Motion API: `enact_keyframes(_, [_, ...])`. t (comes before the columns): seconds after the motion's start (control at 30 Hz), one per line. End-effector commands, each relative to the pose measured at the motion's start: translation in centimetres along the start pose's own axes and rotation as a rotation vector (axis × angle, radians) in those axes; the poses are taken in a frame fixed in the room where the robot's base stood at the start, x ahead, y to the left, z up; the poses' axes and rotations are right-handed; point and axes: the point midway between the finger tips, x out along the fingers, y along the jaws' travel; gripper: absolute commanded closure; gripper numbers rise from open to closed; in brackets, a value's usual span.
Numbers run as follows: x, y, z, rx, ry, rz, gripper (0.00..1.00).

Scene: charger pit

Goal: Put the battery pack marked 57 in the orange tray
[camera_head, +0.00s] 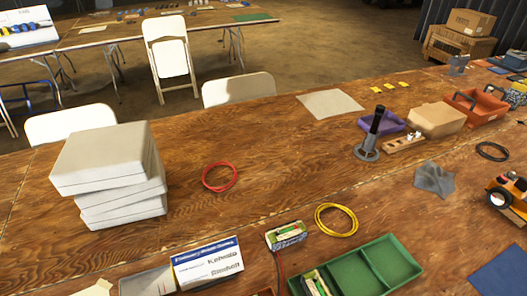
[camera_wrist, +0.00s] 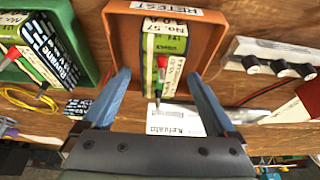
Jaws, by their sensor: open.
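In the wrist view an orange tray (camera_wrist: 214,34) with a white "RETEST" label on its wall is beneath my gripper. The battery pack marked 57 (camera_wrist: 152,48), dark and green with pale labels, appears to lie inside it. The pack shows between the fingers, with a gap on each side. My gripper (camera_wrist: 161,80) is open and holds nothing. A red-tipped connector and wires lie over the pack. I cannot tell whether the pack lies flat on the tray's floor. My gripper is not seen in the head view.
A green divided tray (camera_head: 388,243) holds another pack (camera_head: 317,285); a further pack (camera_head: 287,235) lies beside it. A printed blue-and-white box (camera_head: 208,264) stands close by. A yellow cable coil (camera_head: 336,220) and stacked pale boxes (camera_head: 105,170) are behind. The table's middle is mostly clear.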

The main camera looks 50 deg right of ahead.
Motion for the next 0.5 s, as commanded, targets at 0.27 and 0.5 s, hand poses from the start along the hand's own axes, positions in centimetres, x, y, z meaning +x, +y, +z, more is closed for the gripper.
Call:
enact_keyframes(0.27, [-5.9, 0.0, -0.1, -0.001, 0.002, 0.000, 0.08])
enact_keyframes(0.5, [-8.4, 0.0, -0.1, 0.000, 0.000, -0.001, 0.08])
